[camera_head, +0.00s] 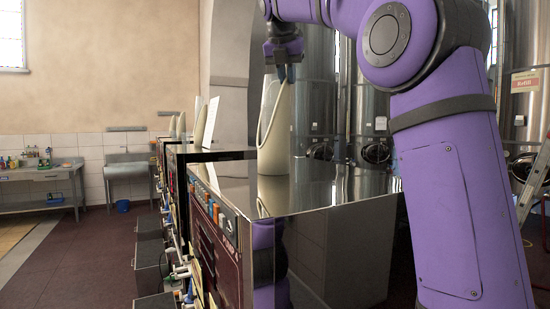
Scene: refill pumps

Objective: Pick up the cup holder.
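A cream-white, tall cylinder, which I take to be the cup holder (273,135), stands upright on the shiny steel top of a refill pump cabinet (335,190). A curved slanting edge runs down its left front. My gripper (283,76) points straight down at the cylinder's upper rim, with its fingertips overlapping the rim in the picture. The fingers look narrow and near each other. I cannot tell whether they touch the wall or are closed on it.
More cabinets stand in a row behind at left, with similar pale holders (201,126) and a white card (210,122) on top. Large steel tanks (315,95) stand behind. A ladder (532,180) leans at right. The floor (90,250) at left is clear.

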